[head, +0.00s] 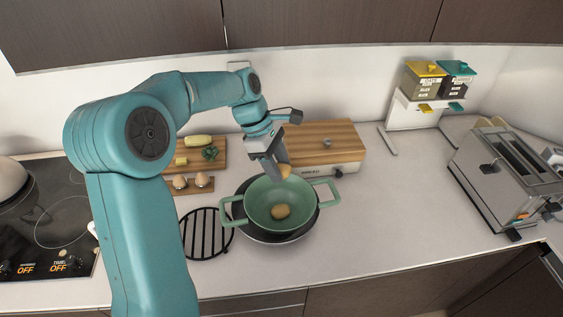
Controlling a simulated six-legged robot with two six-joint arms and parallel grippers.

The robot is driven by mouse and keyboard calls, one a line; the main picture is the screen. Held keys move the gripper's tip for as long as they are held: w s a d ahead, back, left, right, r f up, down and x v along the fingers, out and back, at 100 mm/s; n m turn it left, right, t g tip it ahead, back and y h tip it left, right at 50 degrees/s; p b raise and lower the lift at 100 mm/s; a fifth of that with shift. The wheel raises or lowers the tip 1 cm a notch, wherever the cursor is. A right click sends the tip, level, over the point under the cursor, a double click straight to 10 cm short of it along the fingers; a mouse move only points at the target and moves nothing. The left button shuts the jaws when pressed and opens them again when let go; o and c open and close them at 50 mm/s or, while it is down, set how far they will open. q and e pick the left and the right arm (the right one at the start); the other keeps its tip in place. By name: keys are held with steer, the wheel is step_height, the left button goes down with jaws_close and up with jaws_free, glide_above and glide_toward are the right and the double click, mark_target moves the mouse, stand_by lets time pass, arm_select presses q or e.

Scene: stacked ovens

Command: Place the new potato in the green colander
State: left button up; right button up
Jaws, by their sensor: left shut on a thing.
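The green colander (262,224) with two handles sits on a dark round pan (296,232) on the counter. A tan potato (280,212) lies on the colander's floor. My left gripper (280,172) points down over the colander's far rim. It is shut on a second tan, rounded thing that looks like a new potato (286,171), partly hidden by the fingers. I cannot tell how high above the rim it is. My right gripper is not in view.
A black round trivet (205,238) lies left of the colander. Behind are an egg holder (201,188) with eggs, a cutting board (216,148) with vegetables, and a wooden-topped box (345,143). A toaster (490,180) stands at right; the counter before it is clear.

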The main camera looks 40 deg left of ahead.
arm_select(q)
steer(key=shift+s+a+f, duration=0.1)
steer(key=shift+s+f, duration=0.05)
steer(key=shift+f, duration=0.55)
step_height(320, 180, down, 8)
steer(key=b, duration=0.5)
steer(key=shift+b, duration=0.3)
steer(key=shift+w+f+b, duration=0.2)
steer(key=shift+f+b, duration=0.3)
steer(key=shift+f, duration=0.1)
steer(key=shift+s+f, duration=0.1)
steer(key=shift+f, duration=0.1)
steer(key=o, duration=1.1)
steer(key=shift+r, duration=0.1)
